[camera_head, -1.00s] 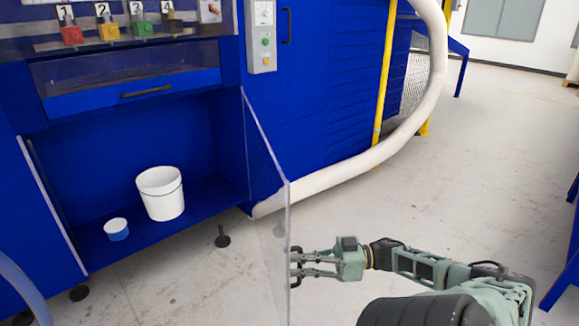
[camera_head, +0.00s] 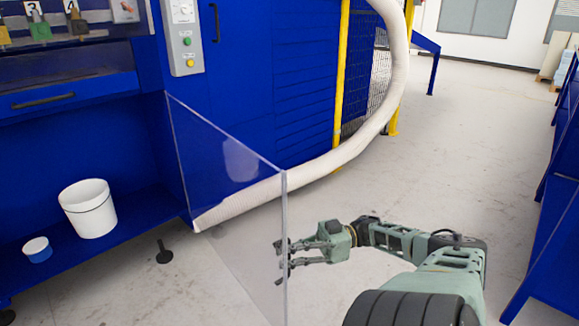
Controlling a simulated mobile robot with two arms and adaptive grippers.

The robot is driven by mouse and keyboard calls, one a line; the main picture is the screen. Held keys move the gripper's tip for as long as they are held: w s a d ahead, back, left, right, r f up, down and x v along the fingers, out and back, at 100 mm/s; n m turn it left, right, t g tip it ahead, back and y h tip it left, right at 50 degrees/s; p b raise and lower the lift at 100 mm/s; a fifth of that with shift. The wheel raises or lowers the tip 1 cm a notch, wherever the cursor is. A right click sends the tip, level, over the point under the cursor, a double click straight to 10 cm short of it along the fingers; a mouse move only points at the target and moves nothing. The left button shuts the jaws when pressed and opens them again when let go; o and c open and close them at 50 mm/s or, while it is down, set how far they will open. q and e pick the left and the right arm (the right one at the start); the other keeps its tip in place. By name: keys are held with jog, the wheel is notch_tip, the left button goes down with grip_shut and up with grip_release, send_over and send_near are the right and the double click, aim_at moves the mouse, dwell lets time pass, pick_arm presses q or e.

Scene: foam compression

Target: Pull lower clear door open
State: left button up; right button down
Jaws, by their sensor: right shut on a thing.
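The lower clear door (camera_head: 225,185) is a transparent panel hinged at the right side of the blue machine's lower compartment. It stands swung well out from the machine, with its free edge towards me. My right gripper (camera_head: 284,262) is at the free edge of the door, low down, shut on the dark door handle (camera_head: 281,275). The fingers partly hide the handle. My left gripper is not in the head view.
A white bucket (camera_head: 90,210) and a small blue-and-white tub (camera_head: 38,250) stand in the open lower compartment. A thick white hose (camera_head: 330,165) runs along the floor behind the door. Blue frames (camera_head: 560,200) stand at the right. The floor between is clear.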

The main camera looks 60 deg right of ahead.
jog(key=shift+s+f, duration=0.1)
jog(key=shift+f, duration=0.05)
jog(key=c, duration=1.8)
grip_release()
jog(key=shift+d, duration=0.1)
jog(key=v, duration=0.7)
jog(key=shift+s+d, duration=0.15)
jog(key=shift+d, duration=0.05)
